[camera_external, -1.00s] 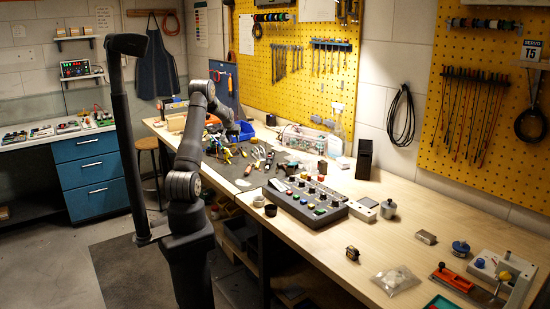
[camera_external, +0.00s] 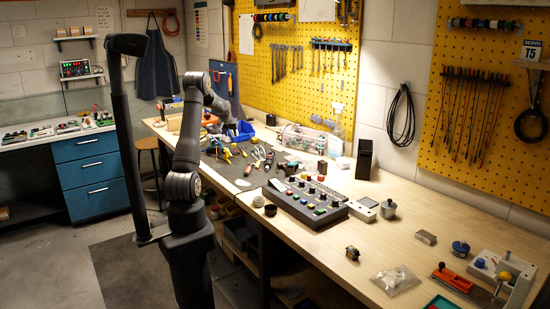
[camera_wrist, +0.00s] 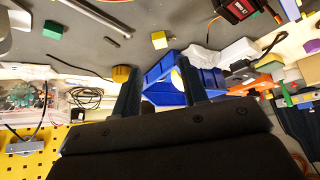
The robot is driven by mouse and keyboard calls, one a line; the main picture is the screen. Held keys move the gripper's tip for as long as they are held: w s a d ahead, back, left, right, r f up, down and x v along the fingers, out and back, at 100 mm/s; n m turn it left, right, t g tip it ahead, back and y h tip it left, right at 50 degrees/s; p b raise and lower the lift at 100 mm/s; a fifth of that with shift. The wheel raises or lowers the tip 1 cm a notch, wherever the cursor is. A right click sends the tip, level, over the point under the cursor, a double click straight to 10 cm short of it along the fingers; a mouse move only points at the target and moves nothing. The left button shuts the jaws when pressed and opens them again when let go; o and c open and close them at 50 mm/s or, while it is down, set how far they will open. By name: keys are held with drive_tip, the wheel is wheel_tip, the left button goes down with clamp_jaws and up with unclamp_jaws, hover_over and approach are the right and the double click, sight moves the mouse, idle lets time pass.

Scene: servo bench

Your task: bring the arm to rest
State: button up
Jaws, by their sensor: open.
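My arm (camera_external: 187,150) rises from its pedestal at the bench's near edge and reaches toward the far left of the bench. My gripper (camera_wrist: 160,80) is open in the wrist view, with its two dark fingers apart and nothing held between them. A blue bin (camera_wrist: 178,82) shows beyond and between the fingers; I cannot tell the exact gap to it. In the external view the gripper is small and dark, close to the blue bin (camera_external: 243,131), and its jaws cannot be made out there.
Several tools lie on the dark mat (camera_external: 228,184). A button control box (camera_external: 308,203) sits mid-bench. A green block (camera_wrist: 53,30) and a yellow block (camera_wrist: 159,39) show in the wrist view. The bench's right part has clear wood between small parts.

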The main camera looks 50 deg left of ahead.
drive_tip(key=v, duration=0.3)
approach(233, 147)
drive_tip(key=x, duration=0.4)
drive_tip(key=w+r+x, duration=0.1)
drive_tip(key=x, duration=0.2)
drive_tip(key=shift+a, duration=0.35)
wheel_tip(233, 147, up, 5)
drive_tip(key=shift+w+d+f, duration=0.15)
drive_tip(key=shift+f, duration=0.05)
drive_tip(key=w+d+r, duration=0.3)
drive_tip(key=d+r, duration=0.4)
drive_tip(key=d, duration=0.4)
drive_tip(key=w+d+m+t+h, duration=0.1)
drive_tip(key=w+d+m, duration=0.3)
drive_tip(key=d, duration=0.8)
drive_tip(key=w+d+m+h, duration=0.2)
drive_tip(key=w+d, duration=0.4)
drive_tip(key=d, duration=0.7)
drive_tip(key=w+d+m+t+h, duration=0.15)
drive_tip(key=w+d, duration=0.45)
drive_tip(key=d, duration=0.6)
drive_tip(key=d+f+m+g+h, duration=0.1)
drive_tip(key=d+m, duration=0.3)
drive_tip(key=d, duration=1)
drive_tip(key=shift+d, duration=0.2)
